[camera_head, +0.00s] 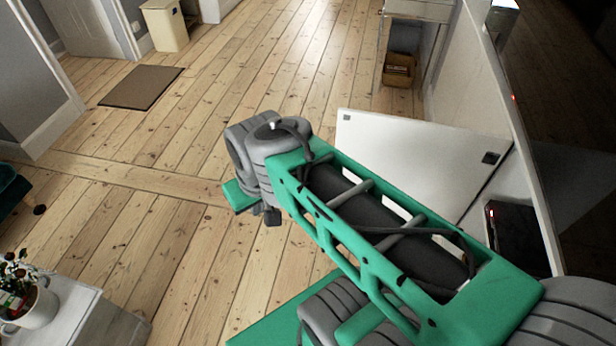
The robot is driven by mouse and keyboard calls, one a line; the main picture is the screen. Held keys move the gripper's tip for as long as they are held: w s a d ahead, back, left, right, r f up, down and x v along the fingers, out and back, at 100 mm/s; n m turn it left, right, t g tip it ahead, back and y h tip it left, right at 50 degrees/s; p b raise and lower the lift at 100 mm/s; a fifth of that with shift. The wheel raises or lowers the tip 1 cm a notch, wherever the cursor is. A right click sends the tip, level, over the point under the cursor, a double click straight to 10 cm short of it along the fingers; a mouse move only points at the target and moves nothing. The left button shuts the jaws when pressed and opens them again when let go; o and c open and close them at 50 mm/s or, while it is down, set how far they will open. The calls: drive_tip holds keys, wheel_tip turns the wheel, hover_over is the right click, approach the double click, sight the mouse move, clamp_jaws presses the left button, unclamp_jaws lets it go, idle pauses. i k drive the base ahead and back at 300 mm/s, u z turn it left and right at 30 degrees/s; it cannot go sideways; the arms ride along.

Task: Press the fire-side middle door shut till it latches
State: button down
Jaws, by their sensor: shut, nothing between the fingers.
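A white door panel (415,150) stands open on the right, swung out from a white cabinet (490,75) over the floor. A small dark fitting (490,158) sits near its cabinet-side edge, and a small grey fitting (347,117) near its free upper corner. I cannot tell whether this is the fire-side middle door. My green arm crosses in front and hides the door's lower part. The arm's far joint is left of the door's free edge. My gripper's fingers are hidden behind the arm, so contact with the door cannot be seen.
A dark opening with a red light (510,235) shows right of the door. A brown box (398,70) lies in an open bay beyond. A brown mat (141,87) lies far left. A potted plant (35,300) stands on a white table (75,315) at lower left. Floorboards between are clear.

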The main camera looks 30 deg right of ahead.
sight(441, 167)
drive_tip(key=i, duration=1.3)
drive_tip(key=z, duration=2.45)
drive_tip(key=k, duration=0.3)
drive_tip(key=u, duration=1.65)
drive_tip(key=i, duration=0.75)
drive_tip(key=u, duration=0.15)
